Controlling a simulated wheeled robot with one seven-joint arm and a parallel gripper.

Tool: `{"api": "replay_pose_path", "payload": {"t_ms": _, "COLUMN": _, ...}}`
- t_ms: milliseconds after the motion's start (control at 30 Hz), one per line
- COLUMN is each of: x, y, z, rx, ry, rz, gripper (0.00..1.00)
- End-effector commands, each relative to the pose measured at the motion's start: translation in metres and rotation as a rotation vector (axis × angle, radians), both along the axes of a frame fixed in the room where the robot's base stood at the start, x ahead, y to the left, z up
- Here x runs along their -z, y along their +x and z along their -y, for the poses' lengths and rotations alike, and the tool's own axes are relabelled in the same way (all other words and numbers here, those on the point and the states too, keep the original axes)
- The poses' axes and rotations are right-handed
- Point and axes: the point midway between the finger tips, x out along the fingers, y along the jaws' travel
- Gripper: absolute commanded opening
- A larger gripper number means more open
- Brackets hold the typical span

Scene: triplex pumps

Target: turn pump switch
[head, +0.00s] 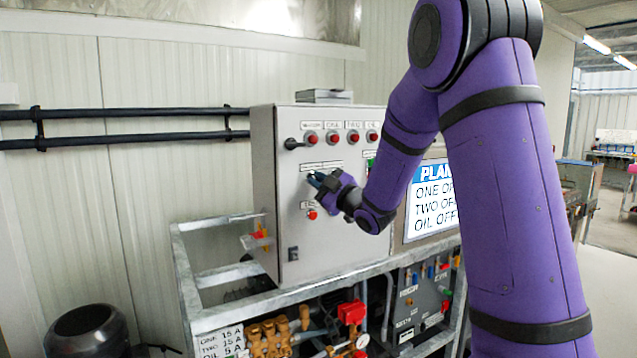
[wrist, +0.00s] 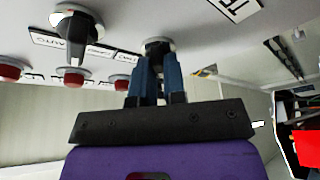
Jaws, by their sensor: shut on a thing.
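A grey control cabinet (head: 345,215) stands in the head view, with lamps and switches on its front face. My gripper (head: 316,181) is at the middle of that face, and my purple arm reaches in from the right. In the wrist view my gripper's blue fingers (wrist: 155,68) are closed around a switch (wrist: 158,44) with a round silver collar. The fingers hide most of its knob, so its turned position cannot be told. A second black rotary switch (wrist: 75,30) sits to the left in the wrist view, apart from my fingers.
Red lamps (head: 332,138) line the cabinet's top, beside a black lever switch (head: 293,143). A red button (head: 312,215) sits just below my gripper. A plan sign (head: 434,203) stands to the right. A metal frame (head: 230,314) with pump fittings lies below.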

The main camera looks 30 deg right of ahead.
Motion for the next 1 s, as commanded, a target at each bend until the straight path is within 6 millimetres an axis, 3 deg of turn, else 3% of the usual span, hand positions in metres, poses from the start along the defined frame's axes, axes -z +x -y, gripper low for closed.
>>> {"api": "replay_pose_path", "payload": {"t_ms": 300, "x": 0.000, "y": 0.000, "z": 0.000, "rx": 0.000, "ry": -0.001, "rz": -0.001, "gripper": 0.00}}
{"api": "replay_pose_path", "payload": {"t_ms": 333, "x": 0.000, "y": 0.000, "z": 0.000, "rx": 0.000, "ry": -0.001, "rz": -0.001, "gripper": 0.14}}
{"api": "replay_pose_path", "payload": {"t_ms": 433, "x": 0.000, "y": 0.000, "z": 0.000, "rx": 0.000, "ry": -0.001, "rz": -0.001, "gripper": 0.37}}
{"api": "replay_pose_path", "payload": {"t_ms": 767, "x": 0.001, "y": -0.002, "z": 0.001, "rx": 0.001, "ry": -0.001, "rz": 0.000, "gripper": 0.37}}
{"api": "replay_pose_path", "payload": {"t_ms": 1000, "x": 0.009, "y": -0.031, "z": 0.011, "rx": 0.004, "ry": 0.000, "rz": -0.001, "gripper": 0.37}}
